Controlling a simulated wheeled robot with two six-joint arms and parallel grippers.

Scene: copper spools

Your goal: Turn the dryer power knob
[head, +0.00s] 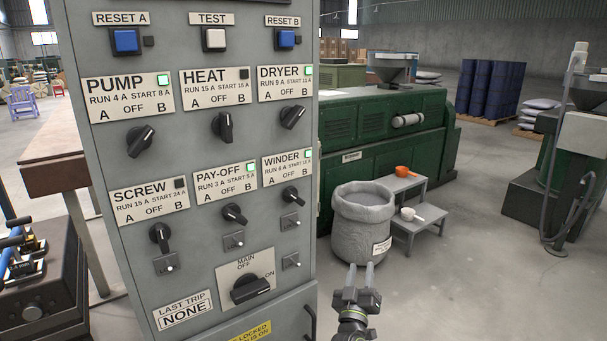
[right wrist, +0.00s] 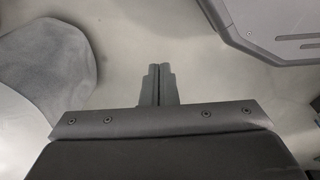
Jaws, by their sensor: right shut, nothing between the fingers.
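The dryer power knob (head: 293,117) is a black rotary knob at the upper right of the grey control panel (head: 195,175). Its bar is turned aslant, with one end up and right toward B. It sits under the DRYER label (head: 286,83), whose small lamp is lit green. My right gripper (right wrist: 159,84) shows in the right wrist view, shut and empty over the floor; the knob is not in that view.
Other knobs for PUMP (head: 140,141), HEAT (head: 223,127) and WINDER (head: 293,196) are close by, with a RESET B button (head: 285,39) above. A grey sack-lined bin (head: 362,217) and a small step stand (head: 415,226) stand right of the panel.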

